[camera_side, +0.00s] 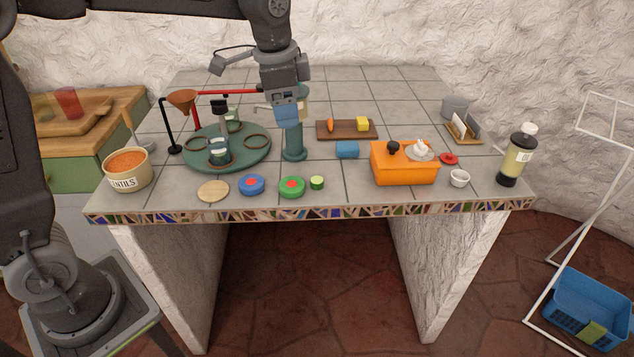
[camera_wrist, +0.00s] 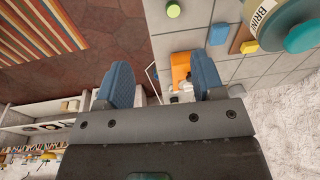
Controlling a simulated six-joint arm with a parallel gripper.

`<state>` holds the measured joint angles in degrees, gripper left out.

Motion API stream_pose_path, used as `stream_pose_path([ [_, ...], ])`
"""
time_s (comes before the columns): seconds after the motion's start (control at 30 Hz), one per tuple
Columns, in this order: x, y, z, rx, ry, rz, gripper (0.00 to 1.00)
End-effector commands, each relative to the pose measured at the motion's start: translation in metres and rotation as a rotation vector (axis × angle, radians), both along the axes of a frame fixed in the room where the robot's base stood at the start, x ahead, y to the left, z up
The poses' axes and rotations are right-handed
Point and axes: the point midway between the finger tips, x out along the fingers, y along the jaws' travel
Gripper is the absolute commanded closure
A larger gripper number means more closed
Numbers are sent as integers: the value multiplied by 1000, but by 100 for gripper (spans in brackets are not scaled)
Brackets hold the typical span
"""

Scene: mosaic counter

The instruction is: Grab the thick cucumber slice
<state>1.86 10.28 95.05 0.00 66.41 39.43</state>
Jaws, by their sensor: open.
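The thick cucumber slice (camera_side: 317,183) is a small green cylinder with a paler top. It stands near the counter's front edge, just right of a green round piece with a red centre (camera_side: 291,187). In the wrist view the slice (camera_wrist: 173,10) shows at the top edge, beyond my fingers. My gripper (camera_side: 286,112) is high above the counter, behind and left of the slice in the side view. In the wrist view my gripper (camera_wrist: 163,82) has its two blue fingers wide apart with nothing held between them.
A blue round piece (camera_side: 251,185) and a wooden disc (camera_side: 213,191) lie left of the slice. A blue block (camera_side: 347,149) and an orange box (camera_side: 404,170) stand to the right.

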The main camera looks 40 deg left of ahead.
Motion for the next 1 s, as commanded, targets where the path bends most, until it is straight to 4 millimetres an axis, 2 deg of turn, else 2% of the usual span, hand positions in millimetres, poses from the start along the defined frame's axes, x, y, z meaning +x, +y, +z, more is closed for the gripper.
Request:
stream_pose_path([
  [0.03, 19, -2, -14, 8, 34, -54, 38],
  [0.1, 40, -4, -28, 16, 68, -125, 38],
  [0.2, 61, -7, -47, 23, 106, -208, 38],
  [0.3, 75, -8, -60, 25, 129, -264, 38],
  [0.47, 82, -9, -74, 26, 146, -300, 38],
  [0.8, 81, -9, -134, 26, 147, -299, 38],
  [1.0, 81, -9, -153, 26, 144, -298, 38],
])
